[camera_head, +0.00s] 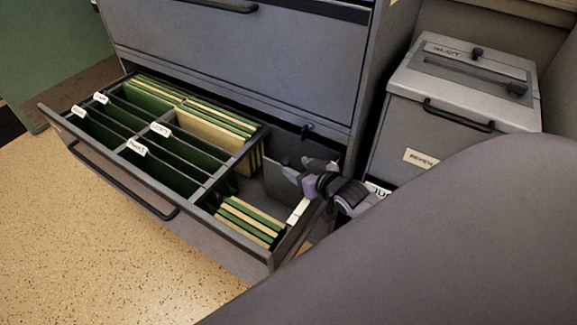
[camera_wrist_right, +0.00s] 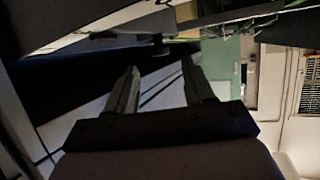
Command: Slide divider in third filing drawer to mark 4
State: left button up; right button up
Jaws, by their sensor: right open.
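The open filing drawer (camera_head: 225,250) sticks out below a closed drawer front. A grey upright plate (camera_head: 283,180), which looks like the divider, stands in its right bay; its edges are partly hidden by my gripper. A pale strip (camera_head: 299,211) lies on the drawer's right wall; its marks are too small to read. My right gripper (camera_head: 295,171) is over the right bay, just in front of the plate. In the wrist view its two fingers (camera_wrist_right: 161,78) are apart with nothing between them. I cannot tell whether a finger touches the plate. My left gripper is not in view.
Green and cream folders (camera_head: 247,222) fill the front of the right bay; more folders (camera_head: 190,120) with white tabs fill the left bays. A grey slotted box (camera_head: 455,100) stands right of the cabinet (camera_head: 240,60). My right arm covers the lower right. Floor at left is clear.

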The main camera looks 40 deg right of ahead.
aim_at(288, 162)
jog(key=shift+b+x, duration=0.6)
jog(key=shift+x, duration=1.7)
grip_shut()
jog(key=shift+d, duration=0.1)
